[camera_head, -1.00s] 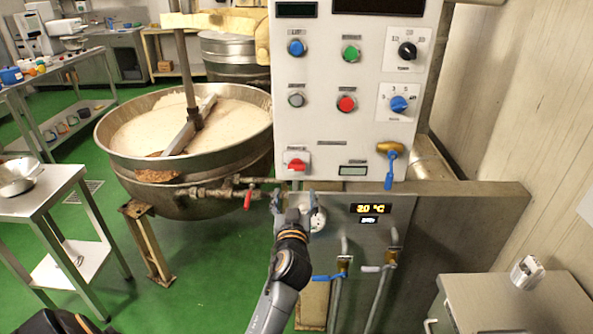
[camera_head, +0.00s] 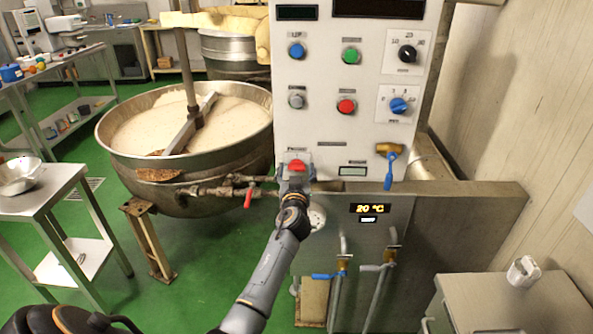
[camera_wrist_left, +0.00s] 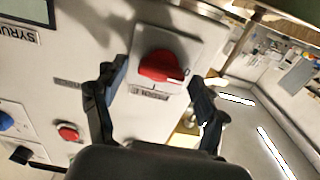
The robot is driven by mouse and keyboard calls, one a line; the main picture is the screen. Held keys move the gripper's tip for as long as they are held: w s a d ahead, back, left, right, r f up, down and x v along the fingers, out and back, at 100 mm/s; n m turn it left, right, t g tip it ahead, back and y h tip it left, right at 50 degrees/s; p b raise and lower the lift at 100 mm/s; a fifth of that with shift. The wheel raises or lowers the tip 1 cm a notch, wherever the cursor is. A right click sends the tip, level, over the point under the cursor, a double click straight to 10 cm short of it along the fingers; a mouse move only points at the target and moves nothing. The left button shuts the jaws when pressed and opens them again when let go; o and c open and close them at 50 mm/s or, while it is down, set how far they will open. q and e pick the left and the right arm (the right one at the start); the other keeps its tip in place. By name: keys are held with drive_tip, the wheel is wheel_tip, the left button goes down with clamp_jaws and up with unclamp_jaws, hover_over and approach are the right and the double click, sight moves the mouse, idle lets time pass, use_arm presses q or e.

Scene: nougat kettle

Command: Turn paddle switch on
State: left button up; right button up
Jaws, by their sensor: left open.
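A red rotary switch (camera_head: 297,166) sits on a white plate at the lower left of the control panel (camera_head: 330,120). In the left wrist view the red switch (camera_wrist_left: 160,66) shows large, with a small label beside it. My left gripper (camera_head: 295,182) is just below it in the head view. In the wrist view my left gripper (camera_wrist_left: 158,95) is open and empty, its fingers spread to either side of the switch; contact cannot be told. Which control is labelled paddle is too small to read. The kettle's paddle (camera_head: 191,124) rests in pale mass. My right gripper is not in view.
Above are a red button (camera_head: 346,106), a green button (camera_head: 351,55), a blue knob (camera_head: 398,105) and a black knob (camera_head: 407,53). A blue-handled valve (camera_head: 389,170) juts out at the right. The kettle (camera_head: 180,195) and its red-handled pipe (camera_head: 248,197) stand left.

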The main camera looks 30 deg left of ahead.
use_arm(q)
drive_tip(key=c, duration=1)
drive_tip(key=shift+c, duration=0.8)
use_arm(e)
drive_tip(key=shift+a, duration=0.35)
